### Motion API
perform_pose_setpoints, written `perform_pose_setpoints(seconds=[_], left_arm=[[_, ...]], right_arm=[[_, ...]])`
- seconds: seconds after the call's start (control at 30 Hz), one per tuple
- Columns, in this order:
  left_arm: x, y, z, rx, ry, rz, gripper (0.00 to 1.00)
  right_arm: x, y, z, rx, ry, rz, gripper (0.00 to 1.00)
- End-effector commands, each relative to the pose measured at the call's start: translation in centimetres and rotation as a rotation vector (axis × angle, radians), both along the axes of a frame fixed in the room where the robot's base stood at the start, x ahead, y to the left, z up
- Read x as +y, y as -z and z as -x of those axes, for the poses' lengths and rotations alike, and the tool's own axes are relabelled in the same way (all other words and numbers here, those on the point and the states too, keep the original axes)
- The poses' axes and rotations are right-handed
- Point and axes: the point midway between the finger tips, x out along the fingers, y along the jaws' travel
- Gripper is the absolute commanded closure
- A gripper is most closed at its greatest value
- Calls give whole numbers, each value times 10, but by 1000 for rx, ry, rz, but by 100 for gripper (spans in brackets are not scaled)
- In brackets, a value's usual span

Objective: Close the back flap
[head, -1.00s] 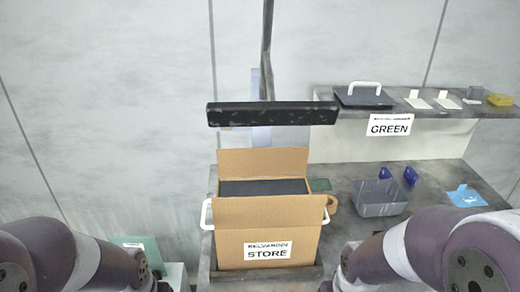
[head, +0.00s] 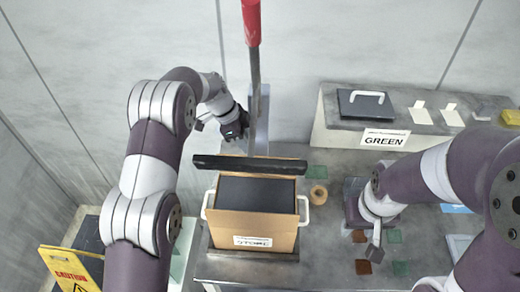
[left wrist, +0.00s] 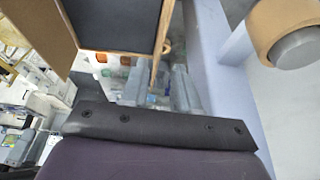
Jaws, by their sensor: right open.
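The brown cardboard box (head: 255,232) with the STORE label stands on the bench, with a dark surface inside its top. Its back flap (head: 290,152) stands up at the rear, mostly hidden by a black bar. My left gripper (head: 236,130) is behind the bar, by the rear left of the box; its jaws are too small to judge. My right gripper (head: 375,242) is open and empty over the bench, right of the box.
The black bar (head: 225,164) crosses above the box's rear, by an upright pole with a red top (head: 251,22). White handles flank the box. A tape roll (head: 318,194) lies to its right. A GREEN shelf (head: 330,135) stands at back right, a yellow caution sign (head: 72,270) at lower left.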

Motion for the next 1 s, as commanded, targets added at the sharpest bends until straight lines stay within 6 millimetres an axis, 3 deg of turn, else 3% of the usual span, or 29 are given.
perform_pose_setpoints(seconds=[0.1, 0.4, 0.8, 0.83, 0.9, 1.0], left_arm=[[-11, 20, 0, 5, 1, 0, 70], [-30, 68, -2, -1, 1, 0, 70], [-34, 81, -3, -4, -1, 1, 70], [-34, 81, -3, -4, -1, 1, 73], [-34, 81, -3, -4, -1, 1, 96], [-34, 81, -3, -3, -1, 1, 100]], right_arm=[[0, -18, 0, -1, 0, 0, 57], [0, -39, 0, -1, 0, 0, 57], [0, -41, 0, -1, 0, 0, 57], [0, -41, 0, -1, 0, 0, 57], [0, -41, 0, -1, 0, 0, 57], [0, -41, 0, -1, 0, 0, 57]])
